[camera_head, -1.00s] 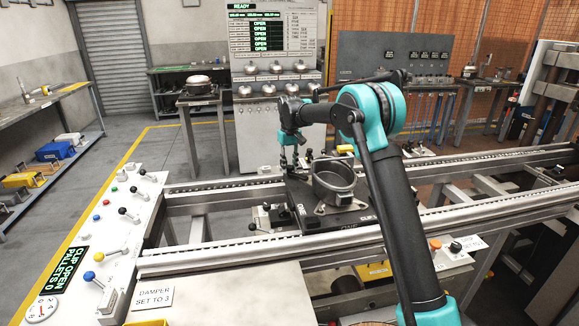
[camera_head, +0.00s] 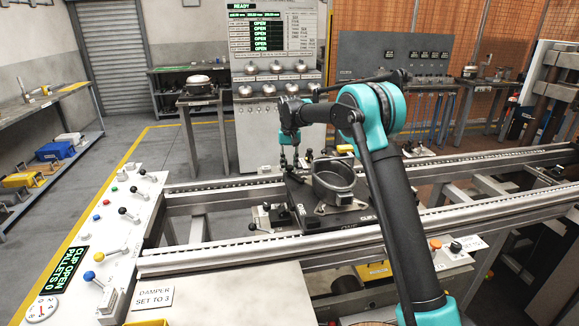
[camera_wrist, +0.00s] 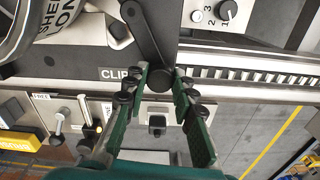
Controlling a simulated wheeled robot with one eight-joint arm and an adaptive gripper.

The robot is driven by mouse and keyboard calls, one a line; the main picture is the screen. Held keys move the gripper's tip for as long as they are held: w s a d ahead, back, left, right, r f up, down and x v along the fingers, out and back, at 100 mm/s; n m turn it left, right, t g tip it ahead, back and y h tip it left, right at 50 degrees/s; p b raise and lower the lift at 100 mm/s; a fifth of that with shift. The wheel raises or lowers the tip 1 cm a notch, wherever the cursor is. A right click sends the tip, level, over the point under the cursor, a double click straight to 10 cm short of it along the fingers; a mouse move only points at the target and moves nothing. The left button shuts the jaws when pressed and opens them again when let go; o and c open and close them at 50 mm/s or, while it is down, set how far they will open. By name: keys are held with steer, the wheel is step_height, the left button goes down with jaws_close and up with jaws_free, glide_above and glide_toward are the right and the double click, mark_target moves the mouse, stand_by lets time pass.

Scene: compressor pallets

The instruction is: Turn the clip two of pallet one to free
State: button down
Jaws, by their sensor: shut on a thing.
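My gripper (camera_wrist: 161,77) has its green fingers on either side of the round dark knob of a clip lever (camera_wrist: 147,32) in the wrist view. The lever runs from the knob up the picture onto the dark pallet (camera_wrist: 95,58). A label reading CLIP (camera_wrist: 118,74) is beside it, its number hidden by a finger. In the head view my gripper (camera_head: 289,161) is low at the back left of the pallet (camera_head: 352,219), which carries a round metal shell (camera_head: 333,184); the held lever is hard to make out there.
The pallet sits between the conveyor rails (camera_head: 230,255). A small lever beside a FREE label (camera_wrist: 41,97) shows in the wrist view. A control panel with coloured knobs (camera_head: 115,225) is at the left. A tall READY board (camera_head: 270,60) stands behind.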

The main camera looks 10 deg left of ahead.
steer(key=m, duration=0.5)
steer(key=shift+m, duration=0.3)
stand_by(0.4)
steer(key=c, duration=1.2)
jaws_free()
step_height(320, 180, up, 12)
